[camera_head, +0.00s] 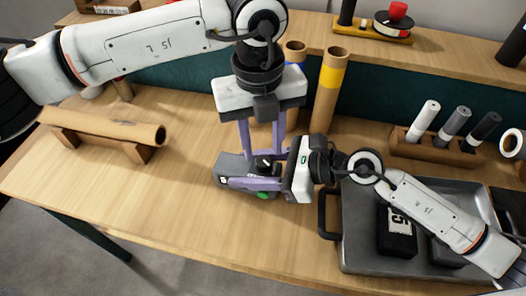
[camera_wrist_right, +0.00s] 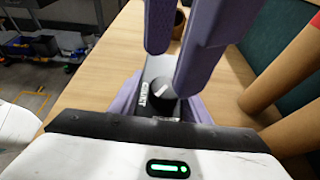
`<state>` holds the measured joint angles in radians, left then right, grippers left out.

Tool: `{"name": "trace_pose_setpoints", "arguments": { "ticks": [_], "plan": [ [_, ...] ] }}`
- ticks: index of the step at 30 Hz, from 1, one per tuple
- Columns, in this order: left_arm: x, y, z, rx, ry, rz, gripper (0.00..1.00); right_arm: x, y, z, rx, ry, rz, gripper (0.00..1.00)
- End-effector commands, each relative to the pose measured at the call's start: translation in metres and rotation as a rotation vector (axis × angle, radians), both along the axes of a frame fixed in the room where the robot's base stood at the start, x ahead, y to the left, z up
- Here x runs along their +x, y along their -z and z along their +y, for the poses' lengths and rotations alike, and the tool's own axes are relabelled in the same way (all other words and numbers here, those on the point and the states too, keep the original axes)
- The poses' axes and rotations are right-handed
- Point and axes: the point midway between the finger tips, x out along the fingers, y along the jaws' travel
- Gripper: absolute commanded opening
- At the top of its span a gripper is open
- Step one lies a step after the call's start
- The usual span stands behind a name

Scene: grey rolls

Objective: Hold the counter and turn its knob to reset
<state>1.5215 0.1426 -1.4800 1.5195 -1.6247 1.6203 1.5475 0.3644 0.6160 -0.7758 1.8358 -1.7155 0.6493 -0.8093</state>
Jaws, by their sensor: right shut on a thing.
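The counter (camera_head: 232,166) is a dark grey box on the table, with a green part low on its near side. In the right wrist view the counter (camera_wrist_right: 143,97) shows lettering and a light round knob (camera_wrist_right: 165,88) on a dark base. My right gripper (camera_head: 248,175) comes from the right and is shut on the counter's body, one finger along the near side. My left gripper (camera_head: 263,153) points down from above, its two purple fingers apart over the knob. No contact with the knob is clear. The fingers partly hide the counter.
A grey tray (camera_head: 355,258) with dark boxes stands on the right. A tube on a wooden cradle (camera_head: 105,130) lies left. A rack of small cylinders (camera_head: 440,148) stands back right.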

Motion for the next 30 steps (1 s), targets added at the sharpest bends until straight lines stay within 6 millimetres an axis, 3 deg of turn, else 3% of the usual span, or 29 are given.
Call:
{"name": "trace_pose_setpoints", "arguments": {
  "ticks": [6, 12, 26, 30],
  "plan": [
    [0.0, -0.049, 0.001, 0.0, -0.001, -0.003, 0.34, 0.0, 0.0, 0.0, -0.001, -0.001, 0.001, 0.12],
    [0.0, -0.075, 0.002, -0.001, -0.001, -0.001, 0.34, 0.0, 0.0, 0.0, 0.0, -0.001, 0.0, 0.12],
    [-0.001, -0.082, 0.003, 0.0, 0.006, 0.0, 0.34, 0.0, 0.0, 0.0, 0.0, -0.001, 0.0, 0.12],
    [-0.002, -0.082, 0.001, 0.006, 0.093, -0.003, 0.34, 0.0, 0.0, 0.0, 0.0, -0.001, 0.0, 0.12]
  ]
}}
